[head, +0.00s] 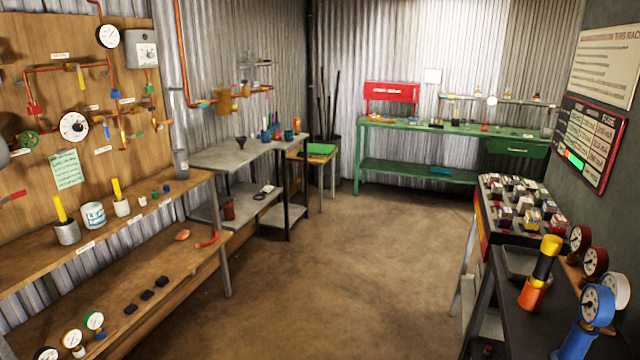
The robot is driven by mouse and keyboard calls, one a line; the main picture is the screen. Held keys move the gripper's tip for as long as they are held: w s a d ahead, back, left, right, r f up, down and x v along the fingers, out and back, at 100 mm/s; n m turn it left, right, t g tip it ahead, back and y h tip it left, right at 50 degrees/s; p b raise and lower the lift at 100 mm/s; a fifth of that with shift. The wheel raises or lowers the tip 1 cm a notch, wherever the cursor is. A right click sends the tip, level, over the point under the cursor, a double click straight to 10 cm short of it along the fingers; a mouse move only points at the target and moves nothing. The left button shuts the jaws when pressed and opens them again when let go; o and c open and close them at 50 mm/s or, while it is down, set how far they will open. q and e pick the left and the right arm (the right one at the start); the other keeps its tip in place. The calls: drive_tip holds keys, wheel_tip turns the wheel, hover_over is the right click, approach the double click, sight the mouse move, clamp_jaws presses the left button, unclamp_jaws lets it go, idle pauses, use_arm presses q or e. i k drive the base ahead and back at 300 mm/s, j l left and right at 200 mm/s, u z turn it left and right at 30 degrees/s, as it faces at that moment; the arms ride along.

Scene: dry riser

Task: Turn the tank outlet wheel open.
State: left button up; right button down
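A small green handwheel (27,139) is mounted on the wooden pipe board (120,75) at the far left. A rounded grey body (3,156), perhaps the tank, is cut off by the left picture edge just beside it. I cannot tell from here how far the wheel is turned. Neither of my grippers shows in the head view.
A wooden bench (150,200) with cups and a lower shelf runs below the board. A grey metal table (222,155) and a green workbench (365,150) stand farther back. A dark table with gauges (598,304) is at right. The brown floor (340,270) between is clear.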

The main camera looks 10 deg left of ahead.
sight(29, 139)
drive_tip(key=i+u, duration=0.3)
drive_tip(key=i, duration=0.15)
drive_tip(key=i+u, duration=0.25)
drive_tip(key=i, duration=0.25)
drive_tip(key=i+l+u, duration=0.3)
drive_tip(key=i, duration=0.15)
